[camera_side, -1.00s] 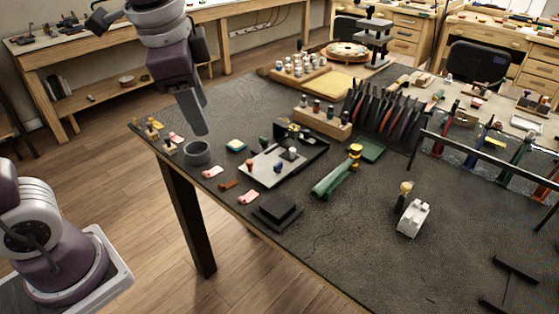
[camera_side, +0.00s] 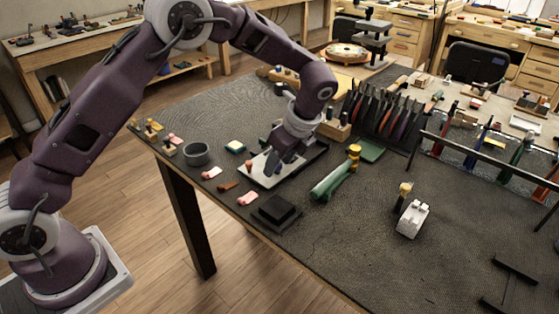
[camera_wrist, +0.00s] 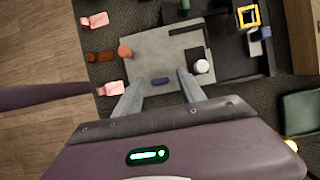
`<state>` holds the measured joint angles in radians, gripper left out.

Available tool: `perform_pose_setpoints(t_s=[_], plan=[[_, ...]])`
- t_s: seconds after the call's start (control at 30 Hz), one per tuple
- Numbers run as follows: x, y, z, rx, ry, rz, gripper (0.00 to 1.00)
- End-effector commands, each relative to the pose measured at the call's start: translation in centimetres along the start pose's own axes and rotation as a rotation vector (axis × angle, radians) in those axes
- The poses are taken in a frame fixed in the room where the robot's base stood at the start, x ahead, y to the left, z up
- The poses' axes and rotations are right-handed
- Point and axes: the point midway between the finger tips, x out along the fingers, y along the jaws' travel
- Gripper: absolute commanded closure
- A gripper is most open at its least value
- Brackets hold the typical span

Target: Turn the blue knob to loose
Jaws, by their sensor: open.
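The small blue knob (camera_wrist: 160,81) stands on a light grey plate (camera_wrist: 155,48) in the wrist view, near the plate's near edge. My gripper (camera_wrist: 160,77) is open, with one finger on each side of the blue knob. I cannot tell whether the fingers touch it. In the side view my gripper (camera_side: 283,163) hangs low over the grey plate (camera_side: 262,178) and hides the blue knob. A red-orange knob (camera_wrist: 125,52) is to the left on the plate, and a white knob (camera_wrist: 202,66) is to the right. No loose or tight marking is readable.
Pink pieces (camera_side: 248,198) and a brown piece (camera_side: 228,185) lie along the table edge. A dark block (camera_side: 277,210) is in front, and a green tool (camera_side: 332,183) lies right of the plate. A grey pot (camera_side: 197,154) stands left.

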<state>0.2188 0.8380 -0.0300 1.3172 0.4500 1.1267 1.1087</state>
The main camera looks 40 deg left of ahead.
Motion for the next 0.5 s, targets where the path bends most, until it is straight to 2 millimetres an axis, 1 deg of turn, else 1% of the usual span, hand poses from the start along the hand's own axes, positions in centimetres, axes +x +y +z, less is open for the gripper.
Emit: perform_pose_setpoints(t_s=[0.17,0.2,0.27,0.3,0.37,0.43,0.5], plan=[[0.06,0.0,0.02,-0.001,0.0,0.0,0.53],[0.05,0.0,0.02,-0.001,0.0,0.0,0.55],[0.04,0.0,0.02,-0.002,0.0,0.0,0.66],[0.04,0.0,0.02,-0.002,0.0,0.0,0.74],[0.03,0.01,0.02,-0.002,0.0,0.0,0.86],[0.03,0.01,0.02,-0.002,0.0,0.0,1.0],[0.02,0.01,0.02,-0.002,0.0,0.0,1.0]])
